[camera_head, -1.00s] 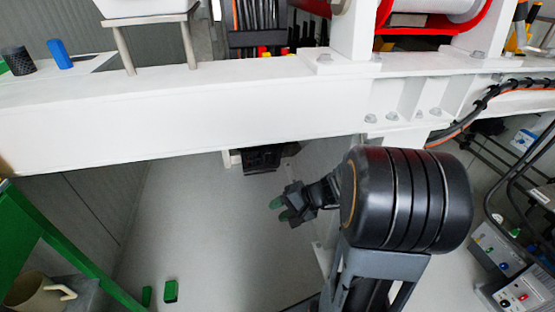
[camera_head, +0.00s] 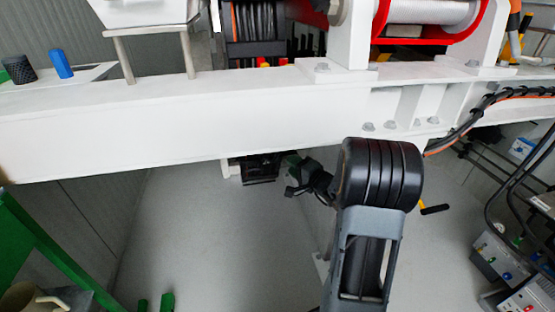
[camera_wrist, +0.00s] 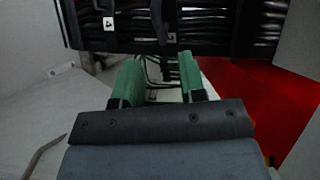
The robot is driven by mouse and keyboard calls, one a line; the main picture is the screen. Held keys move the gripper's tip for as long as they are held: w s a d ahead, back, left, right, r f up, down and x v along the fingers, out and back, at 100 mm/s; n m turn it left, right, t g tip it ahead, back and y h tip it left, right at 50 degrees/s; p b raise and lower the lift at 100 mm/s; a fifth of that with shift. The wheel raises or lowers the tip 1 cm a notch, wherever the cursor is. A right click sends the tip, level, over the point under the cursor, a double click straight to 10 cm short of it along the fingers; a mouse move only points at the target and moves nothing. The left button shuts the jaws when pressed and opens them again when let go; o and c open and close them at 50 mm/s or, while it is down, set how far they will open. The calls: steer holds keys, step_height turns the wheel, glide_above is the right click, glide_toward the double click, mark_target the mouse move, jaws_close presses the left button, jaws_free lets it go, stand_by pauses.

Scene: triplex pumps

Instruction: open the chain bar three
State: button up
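My gripper (camera_head: 290,175) is below the white beam in the head view, with its fingers pointing left. In the wrist view its two green fingers (camera_wrist: 160,75) are apart, with nothing held between them. Ahead of them is a dark rack of black bars (camera_wrist: 120,35) with small white labels. A dark upright piece (camera_wrist: 163,18) stands in front of the rack, beyond the gap between the fingers. I cannot tell which part is chain bar three. In the head view a dark block (camera_head: 260,168) hangs under the beam, left of my gripper.
A red surface (camera_wrist: 240,100) lies right of the fingers in the wrist view. A green frame (camera_head: 45,245) stands at lower left. Black hoses (camera_head: 500,145) and grey boxes (camera_head: 505,265) are at right. Floor is clear at center left.

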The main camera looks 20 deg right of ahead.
steer(key=b+x, duration=0.1)
steer(key=x, duration=0.6)
steer(key=shift+w, duration=0.4)
steer(key=shift+a, duration=0.15)
jaws_close()
